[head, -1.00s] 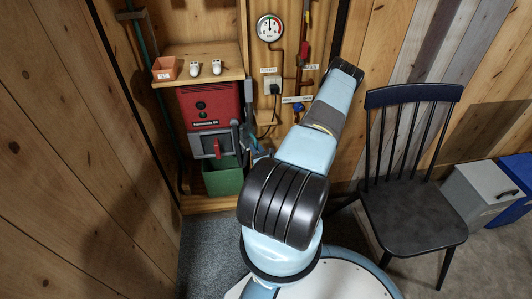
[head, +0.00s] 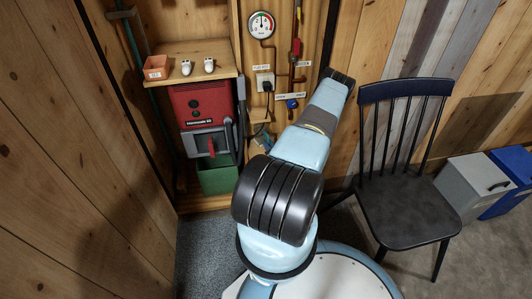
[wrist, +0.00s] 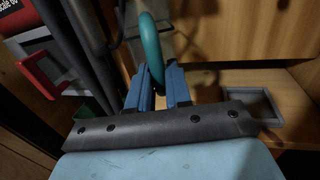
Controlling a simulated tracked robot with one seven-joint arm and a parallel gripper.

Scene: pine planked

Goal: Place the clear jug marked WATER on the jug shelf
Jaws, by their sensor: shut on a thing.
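My gripper (wrist: 158,88) shows in the wrist view, its blue fingers closed on a teal curved handle (wrist: 151,45). The handle appears to belong to the clear jug. The jug's see-through body is hard to make out behind it, and I cannot read a WATER mark. Right of the gripper, a wooden shelf (wrist: 222,82) carries a grey square frame (wrist: 262,108); I cannot tell whether it is the jug shelf. The handle is apart from this frame.
A red and grey machine (head: 203,108) stands left of my arm, above a green bin (head: 218,180). A wooden top (head: 195,52) above it holds an orange box (head: 156,67) and two white items. A gauge (head: 261,25) and pipes are on the wall. A black chair (head: 405,215) stands right.

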